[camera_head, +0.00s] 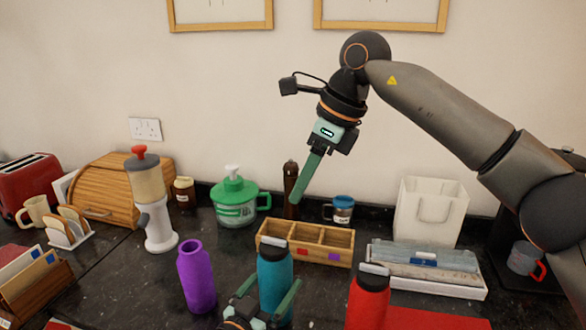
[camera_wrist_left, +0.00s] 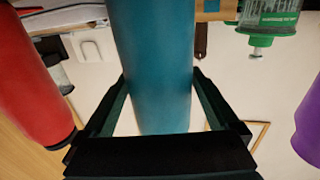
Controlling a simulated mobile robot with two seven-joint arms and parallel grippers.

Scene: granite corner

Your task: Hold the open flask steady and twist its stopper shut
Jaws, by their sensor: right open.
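A teal flask (camera_head: 274,288) with a dark stopper (camera_head: 273,249) on top stands upright at the front middle of the counter. My left gripper (camera_head: 276,277) is low in front of it, a finger on either side. In the left wrist view the teal flask (camera_wrist_left: 158,65) fills the space between the fingers, tips close to its sides; I cannot tell whether they press on it. Its top is hidden there behind the palm. A purple flask (camera_head: 197,280) to the left shows an open mouth without a stopper. My right gripper (camera_head: 298,200) is open and empty, raised behind the teal flask.
A red flask (camera_head: 367,305) with a dark stopper stands to the right. A divided wooden box (camera_head: 322,255) sits behind the teal flask. A green jug (camera_head: 236,202), blue cup (camera_head: 342,209) and white bag (camera_head: 430,212) stand at the back. A tray (camera_head: 440,285) lies right.

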